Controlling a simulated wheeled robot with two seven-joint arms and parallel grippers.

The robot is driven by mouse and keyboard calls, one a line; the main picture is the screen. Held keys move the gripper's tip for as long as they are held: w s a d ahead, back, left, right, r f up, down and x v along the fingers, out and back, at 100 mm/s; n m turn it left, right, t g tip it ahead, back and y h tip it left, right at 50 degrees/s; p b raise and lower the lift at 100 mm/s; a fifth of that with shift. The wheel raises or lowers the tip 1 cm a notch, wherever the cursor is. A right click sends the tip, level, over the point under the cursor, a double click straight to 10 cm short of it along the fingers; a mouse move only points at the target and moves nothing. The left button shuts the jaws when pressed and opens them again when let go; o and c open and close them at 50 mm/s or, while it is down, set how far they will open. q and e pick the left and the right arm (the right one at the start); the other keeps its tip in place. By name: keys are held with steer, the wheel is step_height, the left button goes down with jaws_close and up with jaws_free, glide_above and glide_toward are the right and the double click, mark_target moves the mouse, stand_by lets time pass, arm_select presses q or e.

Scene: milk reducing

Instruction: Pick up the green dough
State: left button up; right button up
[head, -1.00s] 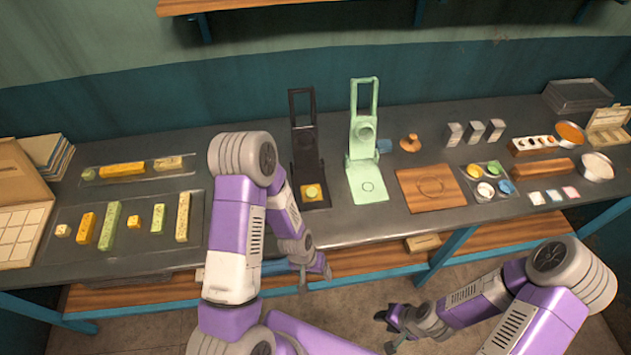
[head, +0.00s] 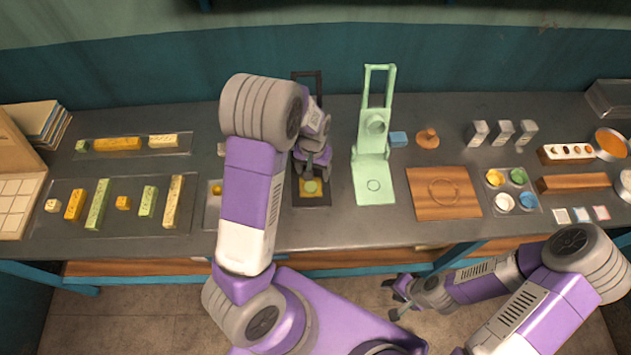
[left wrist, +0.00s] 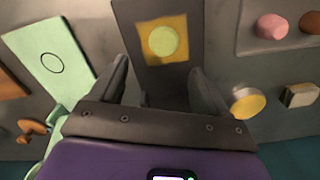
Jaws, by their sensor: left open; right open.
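The green dough (head: 311,187) is a small round yellow-green disc on a yellow square (left wrist: 184,25), on the base of the black press (head: 326,199). It also shows in the left wrist view (left wrist: 163,41), just beyond the fingertips. My left gripper (head: 313,170) is open and empty above the press base, its fingers spread to either side of the dough's line and apart from it. My left forearm hides part of the table left of the press. My right gripper (head: 398,297) is open and empty in front of the table, below its edge.
A pale green press (head: 375,185) stands close to the right of the black one. A wooden board (head: 420,207) and a palette of coloured doughs (head: 514,178) lie further right. Trays of coloured bars (head: 98,204) lie on the left. Table between has little free room.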

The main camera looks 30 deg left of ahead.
mark_target(311, 186)
arm_select(q)
steer(key=f, duration=0.2)
steer(key=s+f, duration=0.1)
steer(key=f, duration=0.2)
steer(key=shift+s+f, duration=0.3)
steer(key=shift+s, duration=0.05)
steer(key=shift+f, duration=0.3)
steer(key=shift+c, duration=0.4)
steer(key=c, duration=1)
steer(key=shift+w+r, duration=0.1)
steer(key=shift+c, duration=0.2)
